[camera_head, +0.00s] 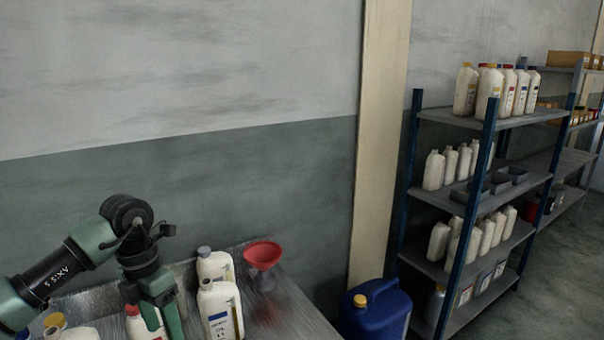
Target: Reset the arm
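My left arm comes in from the left edge, and its green gripper (160,312) points down over the metal table at the lower left. My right gripper is not in view.
Two white bottles (222,312) and a red funnel (263,256) stand on the metal table (290,308) right of my gripper. A yellow-capped container (70,332) is at lower left. A blue jerrycan (375,312) stands beyond the table. Shelves (480,200) with bottles stand at right.

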